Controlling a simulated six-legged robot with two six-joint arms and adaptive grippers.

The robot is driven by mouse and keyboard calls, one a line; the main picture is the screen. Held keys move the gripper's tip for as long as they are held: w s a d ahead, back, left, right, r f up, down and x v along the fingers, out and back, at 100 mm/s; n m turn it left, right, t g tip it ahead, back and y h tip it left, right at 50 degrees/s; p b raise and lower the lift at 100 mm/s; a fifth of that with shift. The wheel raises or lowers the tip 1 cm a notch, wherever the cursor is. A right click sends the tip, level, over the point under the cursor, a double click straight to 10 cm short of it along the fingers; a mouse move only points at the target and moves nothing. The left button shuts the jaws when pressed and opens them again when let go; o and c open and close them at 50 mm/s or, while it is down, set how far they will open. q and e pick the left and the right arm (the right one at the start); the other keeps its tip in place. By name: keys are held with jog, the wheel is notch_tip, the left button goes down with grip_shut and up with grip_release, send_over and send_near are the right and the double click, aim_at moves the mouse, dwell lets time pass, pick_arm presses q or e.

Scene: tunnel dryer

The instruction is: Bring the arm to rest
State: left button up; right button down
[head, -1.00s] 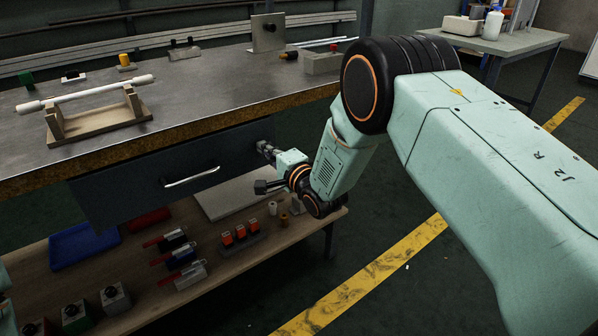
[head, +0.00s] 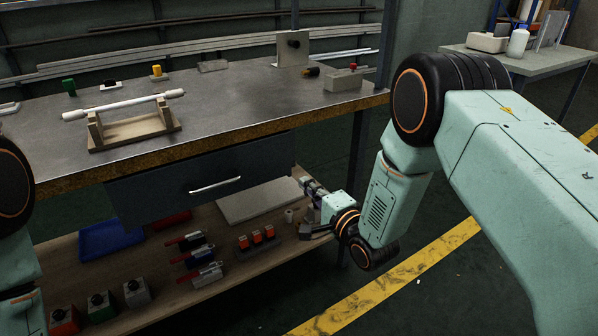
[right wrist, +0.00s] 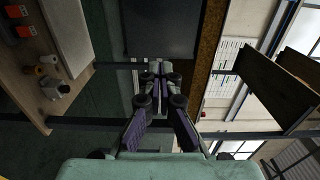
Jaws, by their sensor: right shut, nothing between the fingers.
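My right arm reaches in from the right in the head view. Its gripper (head: 310,188) is shut and empty, just right of the dark drawer's right end and below the bench top's edge. In the right wrist view the two fingers (right wrist: 156,70) are together at the tips, with nothing between them. The dark drawer front (head: 150,190) with its pale bar handle (head: 215,185) is left of the gripper, and the gripper is apart from the handle. My left arm shows partly at the left edge; its gripper is out of view.
The bench top (head: 235,105) carries a wooden stand (head: 135,135) with a white rod. The lower shelf (head: 60,265) holds a blue tray (head: 110,240), red-handled items and several small blocks. A bench leg (head: 357,170) stands close behind the gripper. Floor is open right of the bench.

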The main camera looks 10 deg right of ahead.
jog(key=s+d+f+n+g+h+p, duration=0.1)
jog(key=s+d+f+n+g+h, duration=0.1)
jog(key=s+f+n+g, duration=0.45)
jog(key=s+d+f+n+g+h, duration=0.2)
jog(key=s+f+n, duration=0.1)
jog(key=s+f, duration=0.7)
jog(key=s+d+n+g+h+p, duration=0.1)
jog(key=s+n+g, duration=0.3)
jog(key=s, duration=2.5)
jog(key=g+p, duration=0.1)
jog(key=g, duration=0.3)
jog(key=shift+d+f+g+h, duration=0.2)
jog(key=shift+f+g+h, duration=0.1)
jog(key=shift+g, duration=0.05)
jog(key=shift+n, duration=0.25)
